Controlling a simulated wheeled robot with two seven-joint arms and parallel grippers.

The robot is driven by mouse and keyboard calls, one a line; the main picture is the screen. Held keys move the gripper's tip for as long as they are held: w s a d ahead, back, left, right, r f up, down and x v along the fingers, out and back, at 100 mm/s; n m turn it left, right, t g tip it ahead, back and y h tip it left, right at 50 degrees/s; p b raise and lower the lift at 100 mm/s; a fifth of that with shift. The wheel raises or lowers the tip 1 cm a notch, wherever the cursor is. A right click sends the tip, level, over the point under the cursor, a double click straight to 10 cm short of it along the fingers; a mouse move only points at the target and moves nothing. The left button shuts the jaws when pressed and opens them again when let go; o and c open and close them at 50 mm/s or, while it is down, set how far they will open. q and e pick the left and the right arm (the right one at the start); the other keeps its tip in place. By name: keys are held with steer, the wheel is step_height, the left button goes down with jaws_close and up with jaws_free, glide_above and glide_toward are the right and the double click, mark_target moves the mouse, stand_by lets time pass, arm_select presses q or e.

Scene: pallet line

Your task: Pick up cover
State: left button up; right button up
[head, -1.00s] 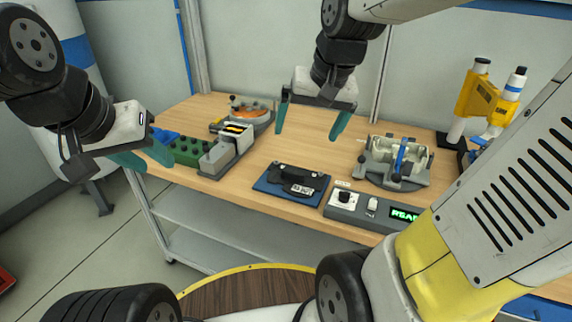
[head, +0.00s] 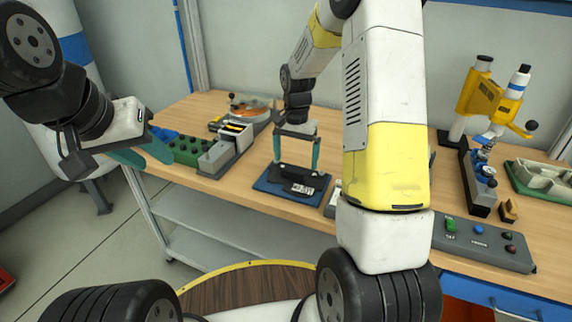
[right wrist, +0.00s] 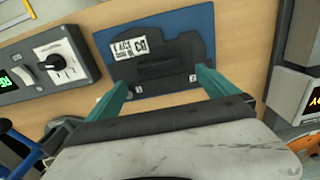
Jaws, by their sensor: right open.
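The cover (head: 297,181) is a black, low part with a raised bar and a white printed label, lying on a blue mat (head: 262,186) on the workbench. It also shows in the right wrist view (right wrist: 165,50), with the label at its upper left. My right gripper (head: 296,166) points down over the cover, open and empty, with its teal fingers apart at the near side of the cover in the right wrist view (right wrist: 161,82). I cannot tell if they touch it. My left gripper (head: 143,156) hangs left of the bench; its finger gap is unclear.
A control box with a knob (right wrist: 52,66) stands beside the mat. A blue-black fixture (head: 478,180) and a button panel (head: 484,243) are at the right. My right arm hides the middle.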

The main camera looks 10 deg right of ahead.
mark_target(293, 175)
steer(key=f, duration=0.5)
steer(key=shift+s+a, duration=0.15)
steer(key=shift+a, duration=0.05)
steer(key=shift+r, duration=0.1)
steer(key=c, duration=1.5)
